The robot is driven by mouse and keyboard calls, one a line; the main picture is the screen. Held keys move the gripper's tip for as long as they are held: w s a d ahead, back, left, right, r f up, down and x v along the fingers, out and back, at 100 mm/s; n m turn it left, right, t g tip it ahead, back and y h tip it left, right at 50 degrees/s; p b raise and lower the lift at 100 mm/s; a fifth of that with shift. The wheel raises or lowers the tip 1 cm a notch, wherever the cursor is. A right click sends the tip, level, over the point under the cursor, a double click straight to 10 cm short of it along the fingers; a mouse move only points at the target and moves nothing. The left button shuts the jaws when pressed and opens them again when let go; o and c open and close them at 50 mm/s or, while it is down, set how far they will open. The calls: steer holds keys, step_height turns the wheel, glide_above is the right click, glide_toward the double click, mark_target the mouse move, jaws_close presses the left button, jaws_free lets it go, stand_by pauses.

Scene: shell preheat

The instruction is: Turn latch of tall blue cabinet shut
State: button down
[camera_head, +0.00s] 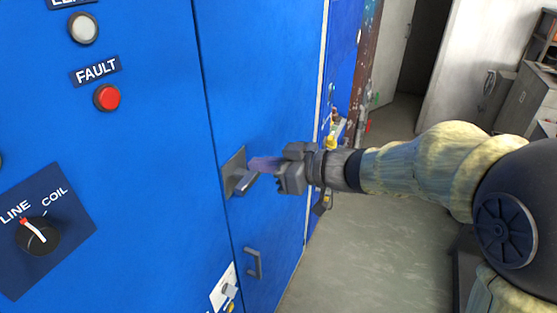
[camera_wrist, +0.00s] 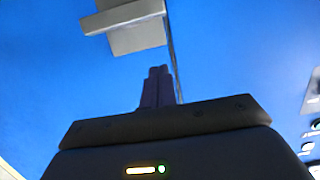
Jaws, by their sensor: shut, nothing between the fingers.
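The tall blue cabinet (camera_head: 255,75) fills the left and middle of the head view. Its latch (camera_head: 240,178) is a grey plate with a protruding handle beside the door seam. The latch also shows at the top of the wrist view (camera_wrist: 135,28), with its handle lying nearly crosswise to the seam. My gripper (camera_head: 255,165) is shut and empty, its fingertips close to the latch handle. In the wrist view the closed fingers (camera_wrist: 158,82) point toward the latch, with blue door showing between them.
A small grey pull handle (camera_head: 254,263) sits lower on the blue door. Left of the seam are a red FAULT button (camera_head: 107,97), a white button (camera_head: 83,28) and a LINE/COIL rotary switch (camera_head: 38,236). Open grey floor (camera_head: 375,245) lies right of the cabinet.

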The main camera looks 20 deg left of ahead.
mark_target(248, 178)
steer(key=a+f+p, duration=0.1)
steer(key=f, duration=0.1)
steer(key=a+f, duration=0.2)
steer(key=shift+w+a+p, duration=0.2)
steer(key=shift+a+p, duration=0.1)
steer(key=shift+p, duration=0.1)
steer(key=shift+f, duration=0.5)
steer(key=shift+a+f+b, duration=0.1)
steer(key=shift+b, duration=0.35)
